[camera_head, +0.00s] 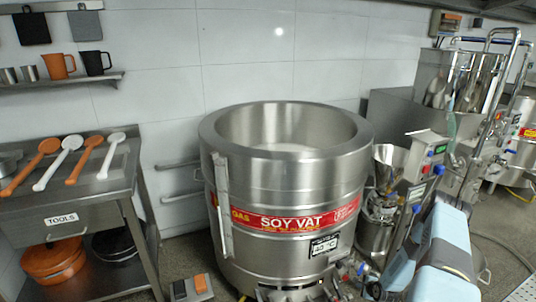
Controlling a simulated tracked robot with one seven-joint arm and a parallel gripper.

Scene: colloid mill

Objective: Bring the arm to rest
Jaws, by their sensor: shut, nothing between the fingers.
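My arm (447,240) shows at the bottom right as pale blue and grey links, in front of the floor and machinery right of the soy vat. It is bent, and its lower part runs out of the bottom edge. I cannot make out my gripper or its fingers in this view. Nothing held is visible.
A large open steel soy vat (285,185) stands in the middle, close to my arm. A steel mill with a control box (423,158) and pipes stands at the right. A tool table (70,192) with several ladles is at the left. A mug shelf (60,83) hangs above.

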